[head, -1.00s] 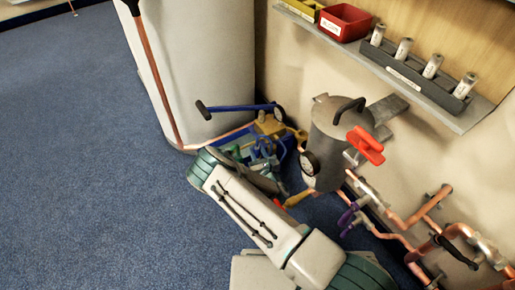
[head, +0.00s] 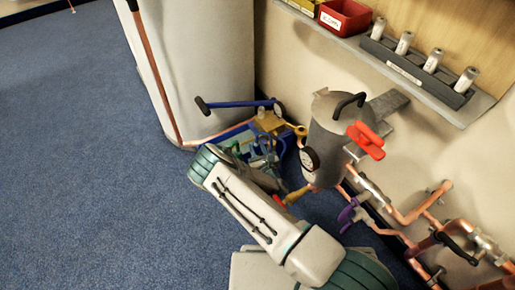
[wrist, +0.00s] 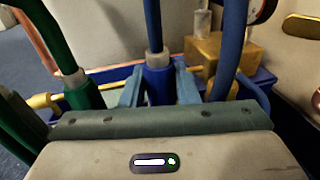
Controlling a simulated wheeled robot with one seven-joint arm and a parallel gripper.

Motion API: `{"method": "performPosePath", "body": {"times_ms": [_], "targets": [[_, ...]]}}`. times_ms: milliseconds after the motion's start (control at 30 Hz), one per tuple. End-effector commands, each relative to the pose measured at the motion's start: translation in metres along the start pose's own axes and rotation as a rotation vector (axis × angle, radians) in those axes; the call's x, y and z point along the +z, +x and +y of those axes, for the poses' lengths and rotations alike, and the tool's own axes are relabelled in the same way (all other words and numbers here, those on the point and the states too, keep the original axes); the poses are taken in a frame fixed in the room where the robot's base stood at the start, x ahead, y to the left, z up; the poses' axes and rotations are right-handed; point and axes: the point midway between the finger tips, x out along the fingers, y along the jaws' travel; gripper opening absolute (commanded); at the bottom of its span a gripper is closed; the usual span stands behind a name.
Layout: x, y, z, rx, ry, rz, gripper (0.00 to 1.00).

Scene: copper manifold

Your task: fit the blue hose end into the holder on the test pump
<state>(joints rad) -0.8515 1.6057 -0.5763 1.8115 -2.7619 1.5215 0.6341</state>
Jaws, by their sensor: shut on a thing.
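My gripper (wrist: 158,88) is shut on the blue hose end (wrist: 158,76); its blue-grey fingers stand either side of it. A metal collar joins the end to a blue hose (wrist: 152,22) rising out of view. The test pump has a brass block (wrist: 222,56), a blue trough (wrist: 266,92) and a blue lever (head: 238,106). The held end is left of the brass block in the wrist view. In the head view my gripper (head: 264,160) is partly hidden among hoses at the pump. The holder cannot be made out, nor whether the end touches it.
A green hose end (wrist: 81,92) is close left of my gripper; another blue hose (wrist: 232,40) is close right. A grey vessel (head: 335,140) with a red handle (head: 366,140) and copper pipes (head: 410,215) are at the right. Blue floor (head: 80,150) is clear at left.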

Motion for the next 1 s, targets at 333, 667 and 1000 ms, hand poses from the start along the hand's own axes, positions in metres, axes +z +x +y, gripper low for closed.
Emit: {"method": "performPosePath", "body": {"times_ms": [333, 667, 1000], "targets": [[-0.007, 0.001, 0.000, 0.000, 0.001, -0.002, 0.00], [-0.007, 0.001, 0.000, 0.000, 0.000, -0.001, 0.53], [0.011, 0.000, 0.001, 0.001, 0.000, -0.001, 0.53]]}}
